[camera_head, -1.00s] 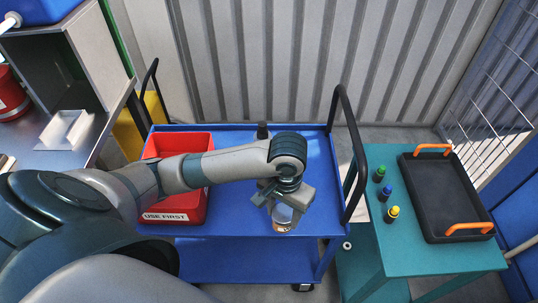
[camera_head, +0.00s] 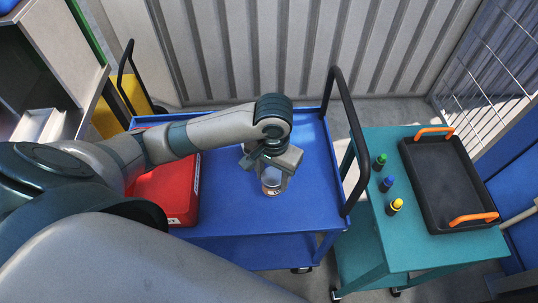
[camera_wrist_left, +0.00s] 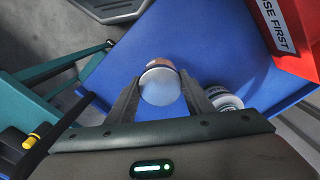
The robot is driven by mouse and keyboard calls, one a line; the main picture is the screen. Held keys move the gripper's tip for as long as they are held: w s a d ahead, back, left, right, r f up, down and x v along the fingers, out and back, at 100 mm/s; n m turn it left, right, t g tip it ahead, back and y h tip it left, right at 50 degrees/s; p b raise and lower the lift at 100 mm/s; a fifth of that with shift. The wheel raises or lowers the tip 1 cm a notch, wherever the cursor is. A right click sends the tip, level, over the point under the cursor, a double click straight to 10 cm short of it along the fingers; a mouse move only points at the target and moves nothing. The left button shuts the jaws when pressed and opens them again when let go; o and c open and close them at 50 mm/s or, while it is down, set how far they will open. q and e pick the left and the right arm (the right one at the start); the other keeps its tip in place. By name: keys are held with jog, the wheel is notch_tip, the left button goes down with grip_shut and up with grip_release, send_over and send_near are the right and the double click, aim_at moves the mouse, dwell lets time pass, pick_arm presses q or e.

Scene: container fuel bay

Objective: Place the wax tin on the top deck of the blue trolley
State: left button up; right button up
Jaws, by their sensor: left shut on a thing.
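My left gripper (camera_head: 272,170) is shut on a small round tin (camera_head: 271,184), which I take for the wax tin. It holds the tin over the top deck of the blue trolley (camera_head: 313,182), right of the middle. In the left wrist view the tin (camera_wrist_left: 160,84) shows a pale round end and a coppery side between the fingers (camera_wrist_left: 162,98). I cannot tell whether its base touches the deck. My right gripper is not in view.
A red bin (camera_head: 183,192) marked USE FIRST sits on the deck's left, partly behind my arm. A white-topped can (camera_wrist_left: 226,101) stands close beside the gripper. A teal trolley (camera_head: 425,256) at right carries small bottles and a black tray (camera_head: 446,190).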

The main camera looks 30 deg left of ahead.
pick_arm(q)
jog(key=shift+w, duration=0.1)
jog(key=m, duration=0.1)
jog(key=w+d+m, duration=0.1)
jog(key=m, duration=0.1)
jog(key=shift+r, duration=0.1)
jog(key=w+d+m, duration=0.2)
jog(key=w+m, duration=0.1)
jog(key=m, duration=0.9)
jog(key=w+d+r+m+p, duration=0.1)
jog(key=w+d+m, duration=0.2)
jog(key=m, duration=0.9)
jog(key=shift+w, duration=0.8)
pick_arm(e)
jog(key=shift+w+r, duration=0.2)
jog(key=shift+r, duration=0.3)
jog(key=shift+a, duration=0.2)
